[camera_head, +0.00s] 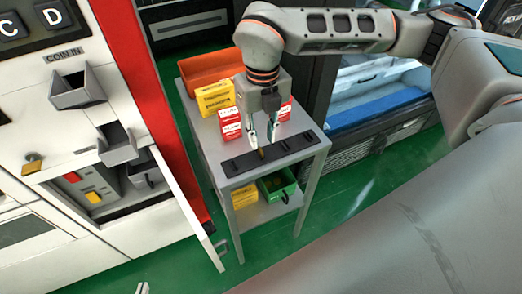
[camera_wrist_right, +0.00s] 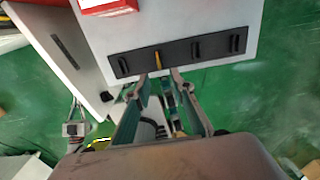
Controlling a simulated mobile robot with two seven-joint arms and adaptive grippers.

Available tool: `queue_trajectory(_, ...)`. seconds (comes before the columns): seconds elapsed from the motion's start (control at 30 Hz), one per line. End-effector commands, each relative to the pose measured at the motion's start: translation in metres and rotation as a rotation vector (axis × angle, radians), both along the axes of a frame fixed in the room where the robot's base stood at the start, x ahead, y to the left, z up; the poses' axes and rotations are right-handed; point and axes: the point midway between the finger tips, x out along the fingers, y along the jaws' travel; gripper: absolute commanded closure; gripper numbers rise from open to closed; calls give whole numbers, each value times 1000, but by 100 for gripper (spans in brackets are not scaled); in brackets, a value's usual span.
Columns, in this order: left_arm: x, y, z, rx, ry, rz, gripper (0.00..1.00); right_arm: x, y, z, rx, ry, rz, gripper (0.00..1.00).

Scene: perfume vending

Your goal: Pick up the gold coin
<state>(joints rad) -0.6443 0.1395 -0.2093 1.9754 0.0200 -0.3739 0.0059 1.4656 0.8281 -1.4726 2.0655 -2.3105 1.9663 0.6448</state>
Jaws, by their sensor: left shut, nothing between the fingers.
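The gold coin (camera_head: 261,153) stands on edge in a slot of a black holder strip (camera_head: 290,146) on the grey table. It also shows in the right wrist view (camera_wrist_right: 158,60) as a thin gold edge. My right gripper (camera_head: 272,138) points down over the holder, its fingers apart and empty. In the right wrist view its two fingertips (camera_wrist_right: 159,74) lie on either side of the coin's line, with the coin just beyond them. My left gripper (camera_head: 142,287) shows only as a tip at the bottom edge; it is shut and empty.
Red and white boxes (camera_head: 230,124), a yellow box (camera_head: 215,97) and an orange bin (camera_head: 210,68) stand behind the holder. A vending machine with a coin inlet (camera_head: 75,88) and an open door (camera_head: 183,190) is at the left. A green bin (camera_head: 278,186) sits on the lower shelf.

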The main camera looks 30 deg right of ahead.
Motion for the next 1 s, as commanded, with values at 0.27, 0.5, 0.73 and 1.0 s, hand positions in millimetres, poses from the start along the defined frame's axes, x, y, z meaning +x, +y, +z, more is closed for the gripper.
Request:
queue_trajectory(0.27,1,1,0,3,-2,0,100,-1,0,-26,1,4,0,76)
queue_trajectory(0.5,1,1,-1,4,-1,-1,100,0,0,-56,1,2,1,76)
queue_trajectory(0.73,1,1,0,5,-2,-1,100,0,0,-57,2,0,1,79)
queue_trajectory(1.0,1,1,0,4,-3,-1,100,0,0,-57,2,0,1,100)
